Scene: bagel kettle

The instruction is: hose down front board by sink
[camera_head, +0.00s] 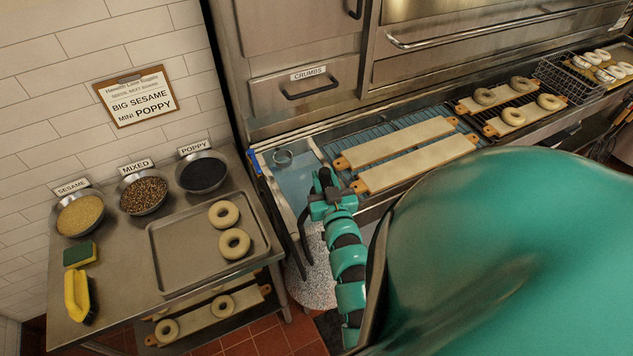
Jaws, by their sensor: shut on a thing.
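The front board (418,166) is a long pale board with orange ends, lying on the blue rack right of the sink, nearer to me than a similar back board (396,142). Its top looks bare. The sink (297,183) is a narrow basin of bluish water left of the boards. My teal gripper (325,186) is at the sink's right edge, just left of the front board's left end. It is shut on a small dark thing, seemingly the hose nozzle, mostly hidden by the gripper. A dark hose (303,232) hangs down beside it. No spray is visible.
A steel table (118,262) at left carries seed bowls, a tray (178,272) with two bagels, a sponge (80,254) and a yellow brush (79,296). More boards with bagels (513,117) and a wire basket (562,74) stand at right. Oven fronts rise behind.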

